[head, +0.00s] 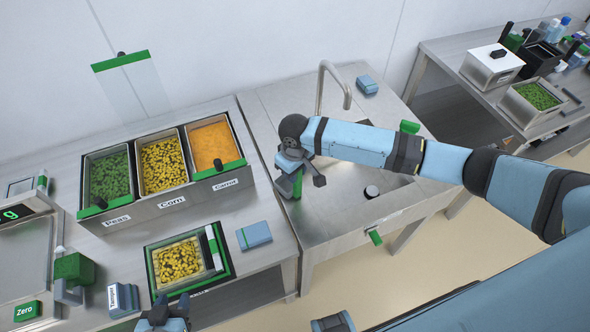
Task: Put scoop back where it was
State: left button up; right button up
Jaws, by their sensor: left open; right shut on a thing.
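My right gripper (294,172) hangs over the left edge of the sink counter, shut on the scoop. Only a green part of the scoop (297,186) shows; the gripper hides the rest. Three bins stand in a row: peas (117,221), corn (172,202) and carrot (226,185). Green bars with black ends lie at the fronts of the peas and carrot bins; none shows at the corn bin. My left gripper (165,312) is open and empty at the bottom edge, below the tray of corn (155,284).
A blue-grey pack (254,235) lies right of the corn tray. A green-and-clear panel (127,80) stands behind the bins. A scale (22,215) is at left.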

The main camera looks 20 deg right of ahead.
jog(key=shift+f+p, duration=0.1)
jog(key=shift+p, duration=0.35)
dwell(0.5)
jog(key=o, duration=1)
jog(key=c, duration=0.3)
notch_tip(320, 180, up, 6)
jog(key=p, duration=0.7)
jog(key=shift+r+p, duration=0.55)
jog(key=shift+p, duration=0.2)
jog(key=shift+f, duration=0.1)
